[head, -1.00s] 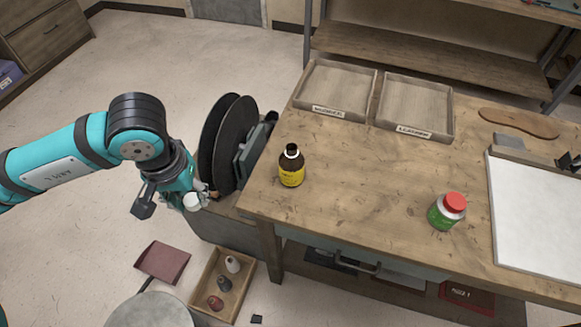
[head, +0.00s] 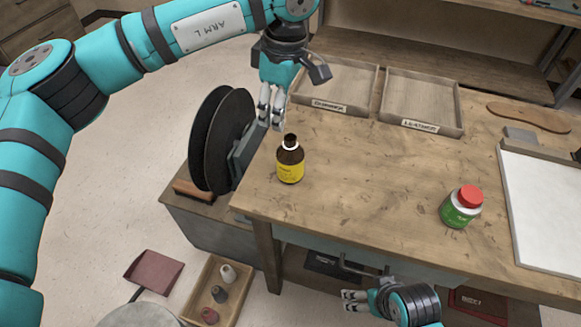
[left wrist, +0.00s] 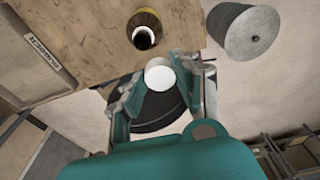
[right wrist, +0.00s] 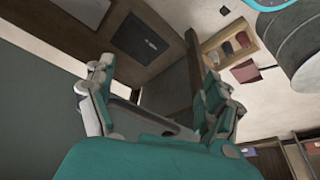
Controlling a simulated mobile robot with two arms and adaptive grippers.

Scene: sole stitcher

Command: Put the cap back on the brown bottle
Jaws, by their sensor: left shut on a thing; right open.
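The brown bottle (head: 290,168) with a yellow label stands upright and uncapped near the left end of the workbench. Its dark open mouth also shows in the left wrist view (left wrist: 145,30). My left gripper (head: 270,108) is just behind and left of the bottle in the head view. It is shut on a round white cap (left wrist: 160,75), seen between its fingers in the left wrist view, apart from the bottle. The cap is not clearly visible in the head view. My right gripper (head: 350,300) is open and empty, low in front of the bench's front edge.
A green jar with a red lid (head: 460,208) stands on the bench (head: 350,200) to the right. Two labelled trays (head: 420,102) lie at the back. Black discs (head: 218,140) stand beside the bench's left end. A white board (head: 550,215) lies at right.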

